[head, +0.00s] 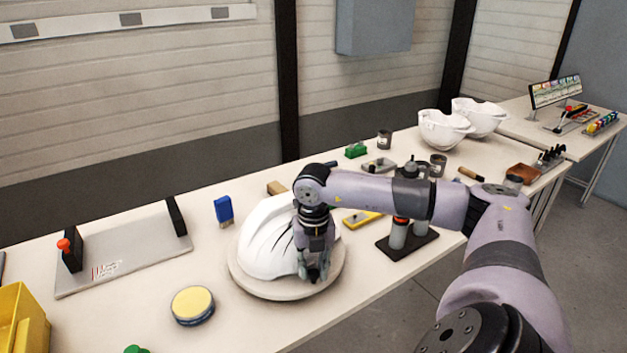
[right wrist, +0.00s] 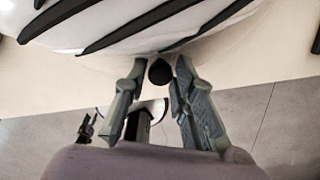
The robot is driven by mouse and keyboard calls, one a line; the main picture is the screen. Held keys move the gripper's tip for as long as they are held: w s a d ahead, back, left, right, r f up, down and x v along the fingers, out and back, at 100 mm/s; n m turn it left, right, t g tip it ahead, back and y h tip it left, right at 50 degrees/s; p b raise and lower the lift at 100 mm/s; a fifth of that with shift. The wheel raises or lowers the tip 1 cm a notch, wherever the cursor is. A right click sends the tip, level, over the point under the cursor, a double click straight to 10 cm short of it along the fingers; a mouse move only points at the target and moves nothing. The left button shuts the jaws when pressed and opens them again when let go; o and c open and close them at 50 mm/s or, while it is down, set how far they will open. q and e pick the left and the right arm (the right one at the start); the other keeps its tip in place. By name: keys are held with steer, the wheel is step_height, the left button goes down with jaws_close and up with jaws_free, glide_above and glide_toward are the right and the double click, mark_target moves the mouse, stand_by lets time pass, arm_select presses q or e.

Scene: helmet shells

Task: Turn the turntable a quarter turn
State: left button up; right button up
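The round pale turntable (head: 246,287) stands on the workbench, with a white helmet shell (head: 264,241) with dark slots lying on it. The shell also fills the top of the right wrist view (right wrist: 88,27). My right gripper (head: 318,276) points down at the turntable's near right rim, beside the shell. In the right wrist view a dark round knob (right wrist: 160,72) sits between its two fingertips. The fingers (right wrist: 160,82) stand apart, with a narrow gap seeming to show on each side of the knob. The turntable's far side is hidden by the shell. My left gripper is out of view.
A yellow-topped round tin (head: 192,304) and a blue block-like item (head: 223,210) stand left of the turntable. A grey plate fixture (head: 125,250) lies farther left, near a yellow bin (head: 22,320). A black stand with bottles (head: 407,241) is at right. White shells (head: 443,131) stand farther back.

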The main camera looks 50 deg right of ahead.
steer(key=o, duration=0.3)
steer(key=shift+f, duration=0.1)
step_height(320, 180, up, 12)
stand_by(0.6)
stand_by(0.5)
